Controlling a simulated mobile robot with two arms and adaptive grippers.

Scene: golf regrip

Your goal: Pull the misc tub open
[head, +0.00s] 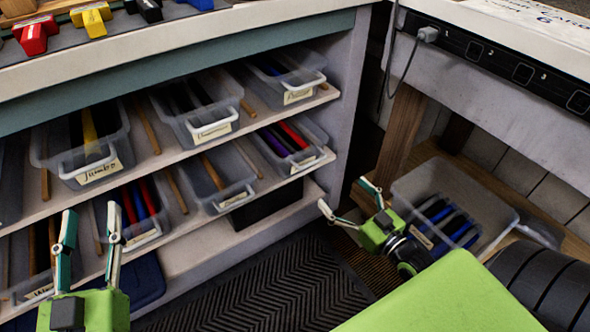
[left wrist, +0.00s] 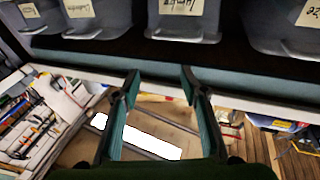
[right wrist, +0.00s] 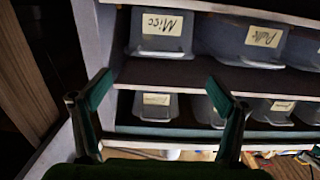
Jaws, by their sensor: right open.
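The misc tub (head: 318,140) is a clear tub with purple and red grips in it. It sits at the right end of the middle shelf, and its front shows upside down in the right wrist view (right wrist: 140,45) with the label "Misc". My right gripper (head: 345,195) is open and empty, out in front of the shelves and apart from the tub. Its fingers (right wrist: 160,85) frame the space below the tub's label in the right wrist view. My left gripper (head: 90,218) is open and empty in front of the left part of the shelves; its fingers (left wrist: 160,75) are spread.
A neighbouring tub (head: 240,170) stands left of the misc tub. A top-shelf tub (head: 316,77) is above it. The unit's side panel (head: 350,85) is close on its right. A bin of blue grips (head: 490,208) stands on the right bench's lower shelf. A ribbed mat (head: 285,275) covers the floor.

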